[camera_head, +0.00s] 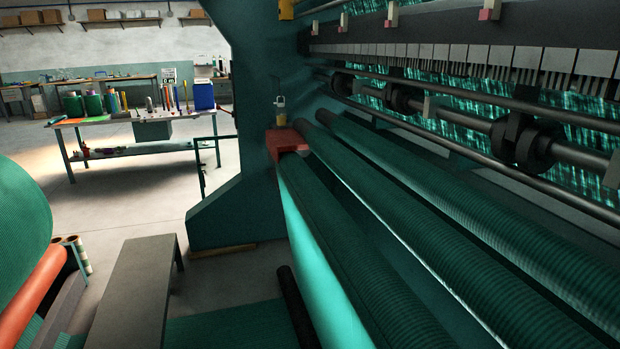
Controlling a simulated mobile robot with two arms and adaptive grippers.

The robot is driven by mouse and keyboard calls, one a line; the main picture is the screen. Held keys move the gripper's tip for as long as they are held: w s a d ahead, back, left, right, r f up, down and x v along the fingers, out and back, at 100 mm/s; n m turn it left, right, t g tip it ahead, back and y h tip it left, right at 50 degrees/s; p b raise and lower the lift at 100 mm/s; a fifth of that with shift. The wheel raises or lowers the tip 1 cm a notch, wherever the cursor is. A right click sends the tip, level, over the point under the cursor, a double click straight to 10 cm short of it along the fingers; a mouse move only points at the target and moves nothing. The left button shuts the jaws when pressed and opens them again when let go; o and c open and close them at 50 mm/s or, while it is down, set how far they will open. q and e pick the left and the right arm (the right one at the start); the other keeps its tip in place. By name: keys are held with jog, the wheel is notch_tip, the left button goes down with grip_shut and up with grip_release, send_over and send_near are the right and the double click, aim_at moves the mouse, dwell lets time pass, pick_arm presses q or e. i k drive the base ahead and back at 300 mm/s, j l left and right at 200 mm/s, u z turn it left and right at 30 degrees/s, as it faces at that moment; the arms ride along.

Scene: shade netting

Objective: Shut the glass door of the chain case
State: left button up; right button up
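I see no chain case and no glass door in the head view. A large dark green netting machine (258,75) fills the right side, and I cannot tell whether the case is part of it outside this view. Neither of my grippers shows.
Long green ribbed rollers (400,190) run along the machine, close on the right. A grey bench (133,285) stands at lower left, beside a big green netting roll (20,225). A worktable (140,148) stands farther back. Open concrete floor (140,210) lies between.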

aim_at(200, 172)
jog(key=i+j, duration=0.4)
jog(key=i, duration=0.3)
jog(key=i+j, duration=0.45)
jog(key=i, duration=0.2)
jog(key=i+j+u, duration=0.1)
jog(key=i+j, duration=0.3)
jog(key=i, duration=0.3)
jog(key=i+j, duration=0.35)
jog(key=i, duration=0.35)
jog(key=i+j, duration=0.35)
jog(key=i, duration=0.35)
jog(key=i+j+u, duration=0.1)
jog(key=i+j, duration=0.3)
jog(key=i, duration=0.25)
jog(key=i+j, duration=0.3)
jog(key=i, duration=0.4)
jog(key=i+j, duration=0.3)
jog(key=i, duration=0.45)
